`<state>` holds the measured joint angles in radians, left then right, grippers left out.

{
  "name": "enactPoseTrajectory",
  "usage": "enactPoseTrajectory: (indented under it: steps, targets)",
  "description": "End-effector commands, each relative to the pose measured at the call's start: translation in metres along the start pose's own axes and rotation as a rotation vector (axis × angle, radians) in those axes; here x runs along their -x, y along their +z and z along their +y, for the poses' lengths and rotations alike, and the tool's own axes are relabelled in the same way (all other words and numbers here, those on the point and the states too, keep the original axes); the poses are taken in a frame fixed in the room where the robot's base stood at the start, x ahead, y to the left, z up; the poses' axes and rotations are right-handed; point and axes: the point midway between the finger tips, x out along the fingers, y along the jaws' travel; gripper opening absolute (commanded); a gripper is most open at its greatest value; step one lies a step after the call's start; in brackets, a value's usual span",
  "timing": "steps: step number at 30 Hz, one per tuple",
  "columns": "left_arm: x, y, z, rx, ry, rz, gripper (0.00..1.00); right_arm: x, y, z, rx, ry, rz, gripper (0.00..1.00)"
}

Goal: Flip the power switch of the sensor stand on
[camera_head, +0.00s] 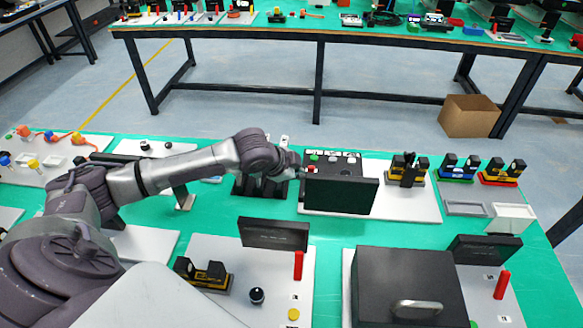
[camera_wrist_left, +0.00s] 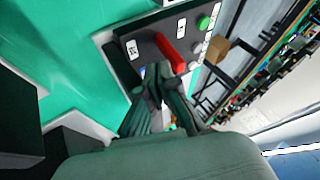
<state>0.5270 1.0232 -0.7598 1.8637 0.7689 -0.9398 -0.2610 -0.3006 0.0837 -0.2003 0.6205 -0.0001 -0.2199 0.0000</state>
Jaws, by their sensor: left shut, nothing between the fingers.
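A dark control panel (camera_head: 345,162) stands on a white base plate on the green table, behind a black screen-like plate (camera_head: 341,195). In the left wrist view the panel (camera_wrist_left: 140,50) carries a red switch lever (camera_wrist_left: 170,52), a green button (camera_wrist_left: 203,22), white buttons and labels. In the head view the red switch (camera_head: 311,169) is small, close to my left gripper (camera_head: 297,171). My left gripper is shut and empty. In the left wrist view its fingertips (camera_wrist_left: 163,80) are at the near end of the red lever; I cannot tell whether they touch. My right gripper is not in view.
A black box with a handle (camera_head: 410,280) and another red lever (camera_head: 298,265) are in front. Another table (camera_head: 330,33) and a cardboard box (camera_head: 468,115) are behind.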

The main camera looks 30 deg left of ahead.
Motion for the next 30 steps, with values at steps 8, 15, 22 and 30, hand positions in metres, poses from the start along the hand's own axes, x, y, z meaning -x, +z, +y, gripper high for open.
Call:
enactPoseTrajectory:
  steps: [8, 15, 22, 30]
  targets:
    - [-0.033, -0.001, 0.000, 0.001, -0.001, 0.001, 0.00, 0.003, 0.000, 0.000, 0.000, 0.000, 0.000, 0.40]
    - [-0.037, 0.000, 0.000, 0.000, -0.001, 0.000, 0.00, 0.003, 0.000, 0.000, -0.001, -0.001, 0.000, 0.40]
    - [-0.037, -0.001, -0.001, 0.002, 0.002, -0.001, 0.00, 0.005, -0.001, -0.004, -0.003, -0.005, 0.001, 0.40]
    - [-0.036, -0.002, -0.005, 0.022, 0.046, -0.013, 0.00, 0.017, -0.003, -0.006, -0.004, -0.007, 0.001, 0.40]
